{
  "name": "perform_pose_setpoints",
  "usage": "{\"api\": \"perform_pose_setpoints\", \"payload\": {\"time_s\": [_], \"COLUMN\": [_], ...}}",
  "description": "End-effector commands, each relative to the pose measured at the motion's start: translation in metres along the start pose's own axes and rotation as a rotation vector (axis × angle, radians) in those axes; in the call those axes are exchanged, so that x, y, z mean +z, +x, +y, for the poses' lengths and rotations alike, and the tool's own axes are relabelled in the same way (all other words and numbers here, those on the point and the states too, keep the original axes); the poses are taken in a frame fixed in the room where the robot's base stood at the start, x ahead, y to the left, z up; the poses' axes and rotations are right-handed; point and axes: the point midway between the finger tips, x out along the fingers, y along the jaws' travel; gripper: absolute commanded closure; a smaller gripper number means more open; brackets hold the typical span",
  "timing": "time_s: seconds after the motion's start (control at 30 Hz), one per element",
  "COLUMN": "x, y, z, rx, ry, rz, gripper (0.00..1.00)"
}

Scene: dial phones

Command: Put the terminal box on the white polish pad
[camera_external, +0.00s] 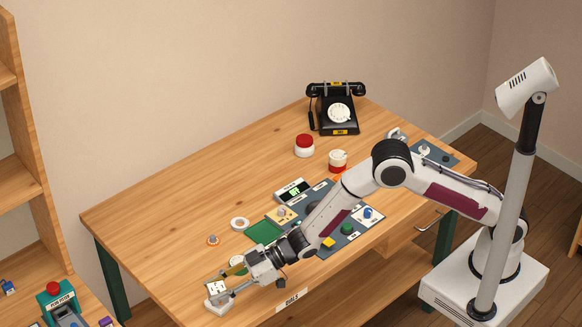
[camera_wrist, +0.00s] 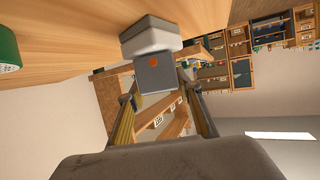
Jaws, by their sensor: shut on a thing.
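The likely terminal box (camera_external: 217,287) is a small pale block with dark marks, between my fingertips near the table's front left corner. In the wrist view its grey face with an orange dot (camera_wrist: 153,73) shows between the fingers. My gripper (camera_external: 221,284) is shut on it; the gripper also shows in the wrist view (camera_wrist: 160,88). The likely white polish pad (camera_external: 215,306) is a pale block at the table edge, just below the box in the picture. In the wrist view the pad (camera_wrist: 150,40) has a white and a grey layer. I cannot tell whether box and pad touch.
A green round thing (camera_wrist: 8,50) stands beside my gripper. A black dial phone (camera_external: 338,110) and two jars stand farther back. The table's left part is clear.

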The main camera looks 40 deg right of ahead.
Motion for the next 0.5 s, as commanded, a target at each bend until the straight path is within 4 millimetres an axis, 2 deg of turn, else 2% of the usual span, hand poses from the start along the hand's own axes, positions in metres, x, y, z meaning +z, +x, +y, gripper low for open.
{"api": "perform_pose_setpoints", "payload": {"time_s": [0.23, 0.27, 0.3, 0.33, 0.5], "x": [0.0025, 0.0029, 0.0026, 0.0026, 0.0027], "y": [0.0011, 0.0012, 0.0011, 0.0011, 0.0011], "z": [0.0000, 0.0000, 0.0000, 0.0000, 0.0000], "rx": [0.000, 0.000, 0.000, 0.000, 0.000], "ry": [0.000, 0.000, 0.000, 0.000, 0.000], "rz": [0.000, 0.000, 0.000, 0.000, 0.000], "gripper": [0.88, 0.63, 0.53, 0.49, 0.49]}}
